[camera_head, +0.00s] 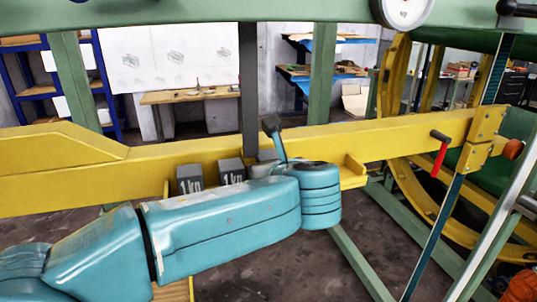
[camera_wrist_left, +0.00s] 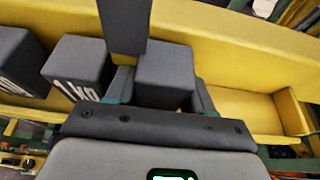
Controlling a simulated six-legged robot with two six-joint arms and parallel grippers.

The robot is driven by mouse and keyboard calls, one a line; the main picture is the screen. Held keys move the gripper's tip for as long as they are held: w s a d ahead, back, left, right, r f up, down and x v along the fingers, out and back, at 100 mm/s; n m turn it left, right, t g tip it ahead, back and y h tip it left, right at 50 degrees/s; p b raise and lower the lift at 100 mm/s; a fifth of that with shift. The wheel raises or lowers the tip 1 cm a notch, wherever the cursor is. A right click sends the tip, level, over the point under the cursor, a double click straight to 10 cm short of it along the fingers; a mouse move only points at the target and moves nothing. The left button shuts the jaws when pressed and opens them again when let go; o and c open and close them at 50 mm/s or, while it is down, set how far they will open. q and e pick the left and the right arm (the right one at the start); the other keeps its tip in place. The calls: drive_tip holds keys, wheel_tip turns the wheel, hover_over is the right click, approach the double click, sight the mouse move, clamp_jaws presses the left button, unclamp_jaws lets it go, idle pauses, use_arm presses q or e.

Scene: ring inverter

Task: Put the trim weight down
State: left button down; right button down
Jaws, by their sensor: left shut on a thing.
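A dark grey block, the trim weight (camera_wrist_left: 165,72), is between the two fingers of my left gripper (camera_wrist_left: 163,88) in the wrist view. The gripper is shut on it. The weight is over or on the yellow ledge (camera_wrist_left: 240,108) along the beam; whether its underside touches is hidden. In the head view only the top of the held weight (camera_head: 267,155) shows behind my teal arm. Two similar weights marked 1 kg, the left one (camera_head: 189,178) and the nearer one (camera_head: 231,170), stand in a row left of it. My right gripper is in neither view.
The yellow beam (camera_head: 400,135) runs across behind the weights. A dark upright bar (camera_head: 248,85) stands close behind the held weight. The ledge is bare to the right, up to its raised end wall (camera_wrist_left: 293,111). A red-handled lever (camera_head: 440,155) is at the beam's right.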

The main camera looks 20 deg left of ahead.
use_arm(q)
drive_tip(key=shift+w+d+f, duration=0.15)
drive_tip(key=shift+w+f, duration=0.1)
drive_tip(key=shift+f, duration=0.15)
drive_tip(key=shift+s+a, duration=0.15)
drive_tip(key=shift+a, duration=0.05)
drive_tip(key=c, duration=0.7)
unclamp_jaws()
drive_tip(key=shift+f, duration=0.2)
drive_tip(key=shift+d, duration=0.2)
